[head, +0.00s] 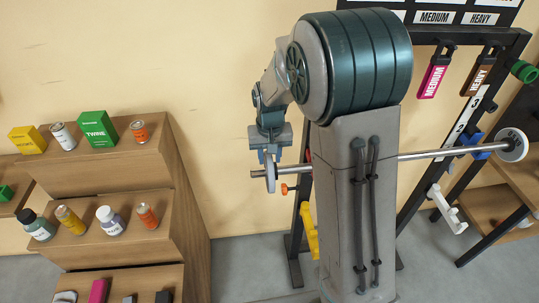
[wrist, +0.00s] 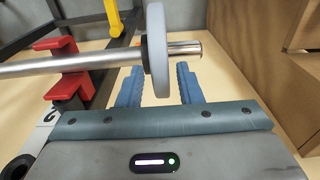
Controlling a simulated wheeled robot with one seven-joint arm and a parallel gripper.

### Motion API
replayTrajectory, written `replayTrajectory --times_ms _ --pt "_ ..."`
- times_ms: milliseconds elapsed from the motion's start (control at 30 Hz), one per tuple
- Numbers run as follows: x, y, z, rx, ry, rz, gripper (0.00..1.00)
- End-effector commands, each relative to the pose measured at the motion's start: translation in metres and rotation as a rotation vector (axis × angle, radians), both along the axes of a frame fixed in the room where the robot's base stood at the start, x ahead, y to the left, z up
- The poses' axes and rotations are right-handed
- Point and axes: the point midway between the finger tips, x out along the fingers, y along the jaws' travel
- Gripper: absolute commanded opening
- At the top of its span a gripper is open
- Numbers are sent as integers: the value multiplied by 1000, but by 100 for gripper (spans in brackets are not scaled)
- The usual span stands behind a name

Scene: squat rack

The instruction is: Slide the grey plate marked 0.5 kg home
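A thin grey plate (head: 270,172) is on the left end of the steel bar (head: 430,154). No 0.5 kg marking is readable. In the wrist view the plate (wrist: 158,50) stands edge-on, around the bar (wrist: 100,62), with a short bar end sticking out to its right. A dark and orange piece sits close against the plate's left side. My gripper (head: 268,152) is above the plate in the head view. In the wrist view my gripper (wrist: 158,72) is open, its blue fingers on either side of the plate's edge with visible gaps.
A red hook (wrist: 65,62) supports the bar left of the plate in the wrist view. A white plate (head: 512,145) is on the bar's far right end. A wooden stepped shelf (head: 190,190) with cans and boxes stands left. My arm hides part of the rack.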

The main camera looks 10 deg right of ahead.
Motion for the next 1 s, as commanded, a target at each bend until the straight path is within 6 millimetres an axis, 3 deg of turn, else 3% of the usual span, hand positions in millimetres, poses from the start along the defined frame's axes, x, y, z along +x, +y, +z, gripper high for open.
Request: replayTrajectory --times_ms 1000 --pt "-2 0 21 0 1 0 32"
